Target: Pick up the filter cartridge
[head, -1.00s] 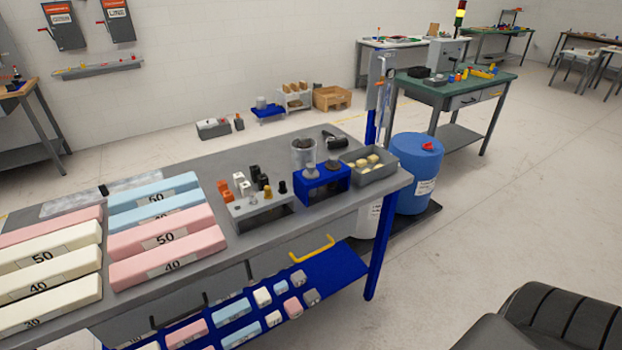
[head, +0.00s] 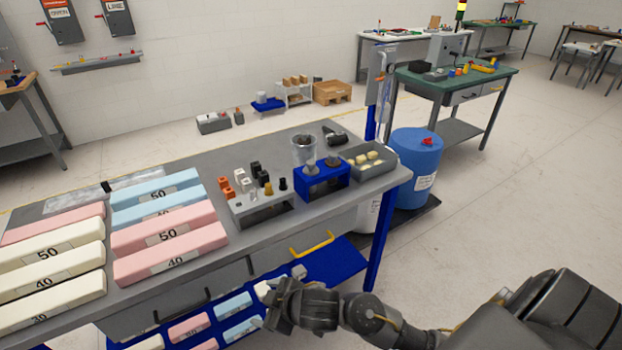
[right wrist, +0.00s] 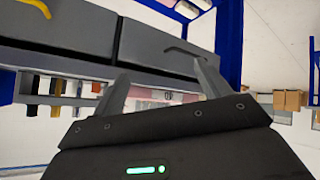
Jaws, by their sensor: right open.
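A dark cylinder (head: 334,138) lies on its side at the back right of the grey workbench (head: 210,160); it may be the filter cartridge, but I cannot tell for sure. A clear beaker (head: 304,150) and a blue stand (head: 323,180) with grey round tops are close to it. My right gripper (head: 280,281) is in front of the bench, below its top and away from the cylinder. In the right wrist view its two fingers (right wrist: 162,82) are apart and empty, facing the drawer fronts. My left gripper does not show.
A grey tray (head: 372,168) with yellowish pieces stands at the bench's right end. A grey rack (head: 262,205) holds small fittings. Large foam blocks (head: 165,240) cover the left side. A yellow drawer handle (head: 312,245) sticks out above the blue lower shelf. A blue drum (head: 416,165) stands right.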

